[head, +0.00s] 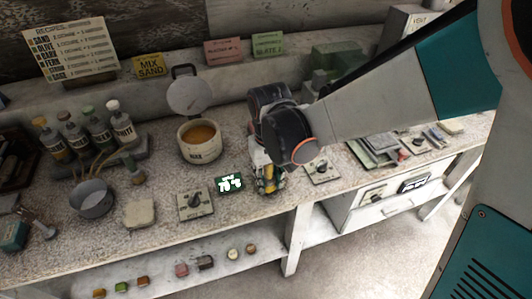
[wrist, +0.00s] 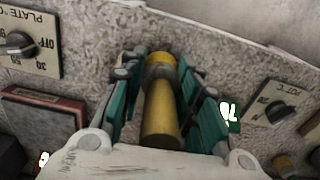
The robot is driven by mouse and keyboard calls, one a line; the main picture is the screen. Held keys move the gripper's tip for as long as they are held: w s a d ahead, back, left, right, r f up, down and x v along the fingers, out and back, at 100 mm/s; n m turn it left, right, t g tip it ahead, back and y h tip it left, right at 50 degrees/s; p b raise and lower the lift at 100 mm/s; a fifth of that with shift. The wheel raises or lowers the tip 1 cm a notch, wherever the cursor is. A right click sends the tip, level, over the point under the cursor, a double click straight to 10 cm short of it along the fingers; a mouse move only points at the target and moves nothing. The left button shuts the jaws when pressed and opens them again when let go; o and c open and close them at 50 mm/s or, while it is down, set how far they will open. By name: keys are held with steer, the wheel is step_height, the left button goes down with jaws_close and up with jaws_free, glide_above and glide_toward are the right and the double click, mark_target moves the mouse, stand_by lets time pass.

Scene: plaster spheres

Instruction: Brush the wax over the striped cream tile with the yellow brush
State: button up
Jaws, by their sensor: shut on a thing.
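My gripper (head: 268,180) is over the front part of the bench, right of the green display. In the wrist view its green-padded fingers (wrist: 162,95) are shut on the yellow brush (wrist: 160,112), one on each side of the handle. The brush's bristles are hidden. A pale cream tile (head: 140,212) lies on the bench at the left, well apart from my gripper; I cannot make out stripes on it. The wax pot (head: 199,143), cream with amber wax inside, stands behind and left of my gripper, its round lid (head: 190,95) raised behind it.
A dial plate (head: 195,204) and a green display (head: 230,184) lie between tile and gripper. Another dial (head: 322,170) is right of my gripper. A grey bowl (head: 92,198) and several bottles (head: 85,135) stand left. Small blocks sit on the lower shelf (head: 165,275).

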steer(key=shift+w+a, duration=0.3)
steer(key=shift+w, duration=0.6)
steer(key=shift+w+a, duration=0.25)
steer(key=shift+w, duration=0.65)
steer(key=shift+s+d+r+p, duration=0.3)
steer(key=shift+s+r+p, duration=0.25)
steer(key=shift+s+r, duration=0.3)
steer(key=shift+f, duration=0.15)
steer(key=shift+f+b, duration=0.65)
steer(key=shift+f, duration=0.1)
steer(key=shift+s, duration=0.15)
